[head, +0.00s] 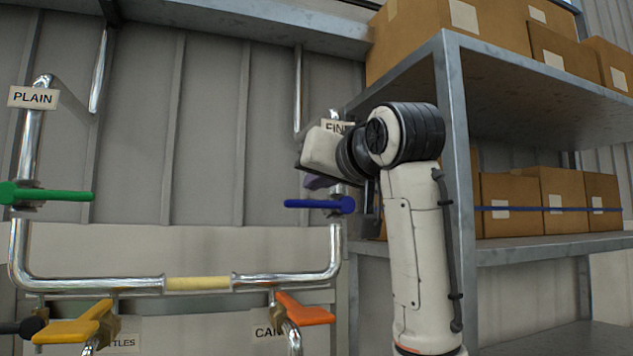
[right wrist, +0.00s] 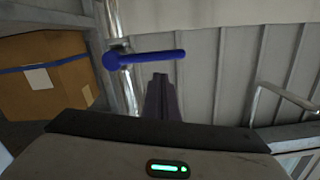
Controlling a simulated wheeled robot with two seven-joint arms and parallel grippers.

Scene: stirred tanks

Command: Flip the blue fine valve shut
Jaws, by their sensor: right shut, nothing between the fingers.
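The blue fine valve's handle (head: 314,204) lies level across its upright chrome pipe, pointing left from the pivot. My right gripper (head: 312,183) is shut and empty, close above the blue handle in the head view. In the right wrist view, the closed fingers (right wrist: 160,78) point toward the blue handle (right wrist: 150,55), with their tips just short of it in the picture; I cannot tell whether they touch. My left gripper is out of view.
A green valve handle (head: 55,195) sits on the PLAIN pipe at left. Yellow (head: 75,325) and orange (head: 303,310) handles are below the chrome crosspipe (head: 120,285). A metal shelf post (head: 455,180) and cardboard boxes (head: 510,205) stand close at right.

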